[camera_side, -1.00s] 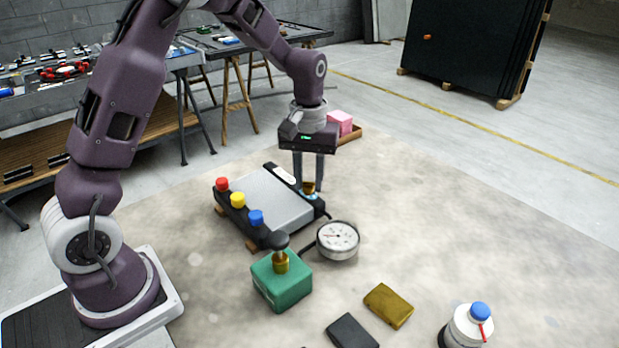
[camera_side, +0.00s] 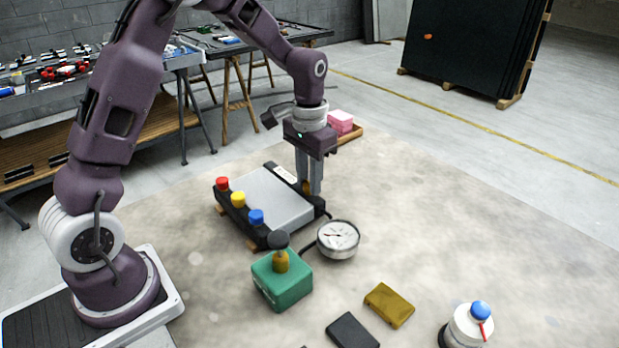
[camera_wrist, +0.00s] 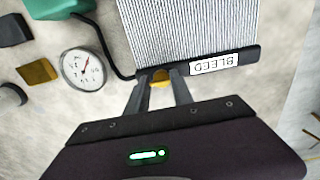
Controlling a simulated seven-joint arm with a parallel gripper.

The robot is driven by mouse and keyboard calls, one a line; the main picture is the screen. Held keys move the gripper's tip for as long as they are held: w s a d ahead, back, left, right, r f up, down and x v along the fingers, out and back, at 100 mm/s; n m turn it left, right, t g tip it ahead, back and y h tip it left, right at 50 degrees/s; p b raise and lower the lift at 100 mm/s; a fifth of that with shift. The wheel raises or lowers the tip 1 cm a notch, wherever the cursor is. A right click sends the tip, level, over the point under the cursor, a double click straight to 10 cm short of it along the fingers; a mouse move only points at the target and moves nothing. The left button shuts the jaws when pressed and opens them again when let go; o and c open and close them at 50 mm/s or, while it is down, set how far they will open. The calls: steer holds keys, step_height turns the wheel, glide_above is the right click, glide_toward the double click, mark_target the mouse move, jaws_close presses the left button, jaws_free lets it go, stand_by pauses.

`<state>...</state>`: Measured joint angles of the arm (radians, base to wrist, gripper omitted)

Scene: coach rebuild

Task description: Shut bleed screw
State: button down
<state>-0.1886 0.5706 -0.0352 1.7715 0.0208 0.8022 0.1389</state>
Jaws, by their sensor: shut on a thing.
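The bleed screw is a small brass-coloured head (camera_side: 306,187) at the far right corner of the radiator (camera_side: 272,200). My gripper (camera_side: 309,190) points straight down over it, its fingers shut on the screw. In the wrist view the yellow screw head (camera_wrist: 160,82) shows between the two fingertips (camera_wrist: 160,76), at the radiator's dark edge. A white label reading BLEED (camera_wrist: 214,63) sits beside it on that edge. The fingers hide most of the screw, and I cannot tell how far it is turned.
A round pressure gauge (camera_side: 338,238), a green pump box (camera_side: 281,280) with a dark knob, brass (camera_side: 389,304) and black (camera_side: 352,332) blocks and a white bottle (camera_side: 467,326) stand nearer the camera. Red, yellow and blue caps line the radiator's left side. Pink blocks (camera_side: 340,121) lie behind.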

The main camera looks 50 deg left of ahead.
mark_target(307, 181)
steer(key=shift+s+a, duration=0.1)
steer(key=shift+a, duration=0.25)
steer(key=c, duration=1.2)
jaws_free()
steer(key=shift+d, duration=0.1)
steer(key=shift+r, duration=3.55)
